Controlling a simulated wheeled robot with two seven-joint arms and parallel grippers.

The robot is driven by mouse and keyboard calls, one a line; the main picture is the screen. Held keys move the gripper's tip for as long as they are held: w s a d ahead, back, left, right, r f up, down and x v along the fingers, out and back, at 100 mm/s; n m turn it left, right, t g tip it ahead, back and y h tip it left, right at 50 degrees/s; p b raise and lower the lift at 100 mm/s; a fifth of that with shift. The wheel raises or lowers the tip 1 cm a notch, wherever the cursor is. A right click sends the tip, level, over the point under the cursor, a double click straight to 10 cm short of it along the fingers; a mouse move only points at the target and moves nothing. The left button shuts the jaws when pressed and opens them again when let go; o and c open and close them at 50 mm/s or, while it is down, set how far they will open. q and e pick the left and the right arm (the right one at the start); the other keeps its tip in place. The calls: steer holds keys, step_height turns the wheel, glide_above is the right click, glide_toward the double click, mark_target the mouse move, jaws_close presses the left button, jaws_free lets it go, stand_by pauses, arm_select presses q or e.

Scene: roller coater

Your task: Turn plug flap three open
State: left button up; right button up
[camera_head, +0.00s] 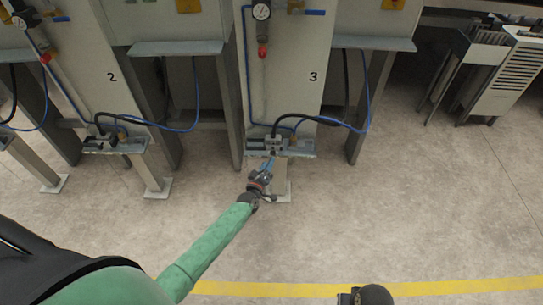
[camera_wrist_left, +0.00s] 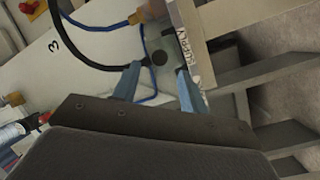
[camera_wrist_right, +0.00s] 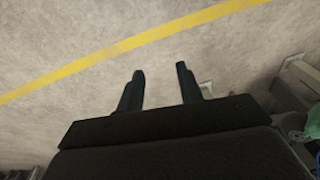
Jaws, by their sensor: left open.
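Station three is the grey cabinet marked 3 (camera_head: 313,77). Its grey plug socket (camera_head: 275,142) sits on a low shelf under the cabinet, with a black cable at it. My left gripper (camera_head: 268,166) is just in front of this socket. In the left wrist view my left gripper (camera_wrist_left: 157,86) is open, its blue-grey fingers on either side of the grey socket box (camera_wrist_left: 148,51), which has a dark round spot. I cannot tell whether the fingers touch it. The flap itself is not clearly made out. My right gripper (camera_wrist_right: 160,72) is open and empty above the floor.
A SUPPLY label (camera_wrist_left: 183,45) is beside the right finger. A black cable (camera_wrist_left: 75,53) and a blue hose (camera_wrist_left: 150,75) run close by. Station two's socket (camera_head: 122,137) is to the left. The floor in front, with its yellow line (camera_head: 440,287), is clear.

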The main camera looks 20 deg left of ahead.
mark_target(273, 154)
arm_select(q)
steer(key=shift+w+d+p, duration=0.15)
steer(key=shift+w+p, duration=0.25)
steer(key=shift+w, duration=2.3)
arm_select(e)
steer(key=f, duration=0.3)
steer(key=shift+w+f, duration=0.2)
steer(key=shift+f, duration=0.2)
steer(key=shift+f, duration=0.1)
arm_select(q)
jaws_close()
arm_select(e)
steer(key=shift+s, duration=0.1)
